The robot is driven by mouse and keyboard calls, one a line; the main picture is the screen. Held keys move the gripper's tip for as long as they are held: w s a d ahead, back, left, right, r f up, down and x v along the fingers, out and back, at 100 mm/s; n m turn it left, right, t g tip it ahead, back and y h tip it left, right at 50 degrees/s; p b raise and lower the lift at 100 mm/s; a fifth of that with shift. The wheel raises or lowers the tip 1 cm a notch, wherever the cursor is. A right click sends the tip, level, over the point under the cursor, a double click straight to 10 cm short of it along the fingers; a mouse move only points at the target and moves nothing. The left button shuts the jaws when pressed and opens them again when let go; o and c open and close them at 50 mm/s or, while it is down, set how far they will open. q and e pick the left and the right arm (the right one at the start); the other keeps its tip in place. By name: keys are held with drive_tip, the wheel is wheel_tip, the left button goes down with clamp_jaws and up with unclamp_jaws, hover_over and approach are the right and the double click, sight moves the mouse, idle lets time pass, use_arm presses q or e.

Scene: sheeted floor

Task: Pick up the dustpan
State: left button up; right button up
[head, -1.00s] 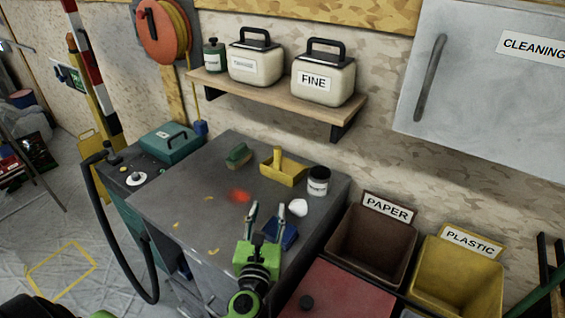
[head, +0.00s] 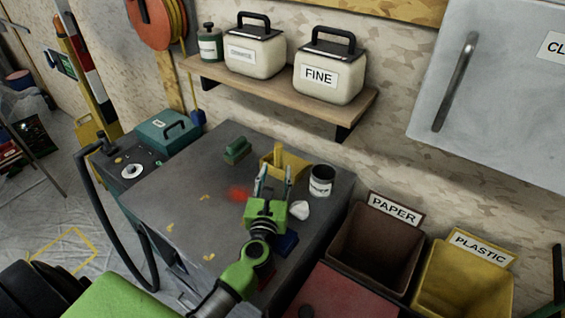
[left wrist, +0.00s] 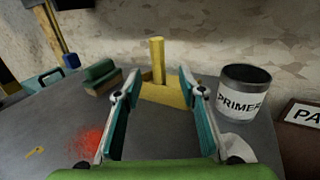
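The yellow dustpan (head: 279,156) lies on the dark grey worktop (head: 190,195) with its stubby handle standing up. My left gripper (head: 273,172) is open and empty in front of it, fingers pointing towards it. The fingers and palm hide part of the pan in the head view. In the left wrist view the dustpan's handle (left wrist: 157,62) rises beyond and between the two open fingers (left wrist: 159,80). I see no contact between fingers and dustpan. My right gripper is not in view.
A green brush (head: 237,151) lies left of the dustpan. A primer can (head: 321,181) and a white crumpled piece (head: 299,210) are to its right. A blue object (head: 287,244) lies under my gripper. The shelf (head: 280,98) overhangs behind. The worktop's left part is mostly clear.

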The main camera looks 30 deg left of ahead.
sight(278, 156)
use_arm(q)
drive_tip(key=x, duration=0.3)
drive_tip(key=shift+w+a+r+p, duration=0.1)
drive_tip(key=shift+w+r+p, duration=0.05)
drive_tip(key=shift+w+p, duration=0.15)
drive_tip(key=p+x, duration=0.1)
drive_tip(key=x, duration=0.3)
drive_tip(key=shift+w+a+r, duration=0.1)
drive_tip(key=shift+w+a, duration=0.15)
clamp_jaws()
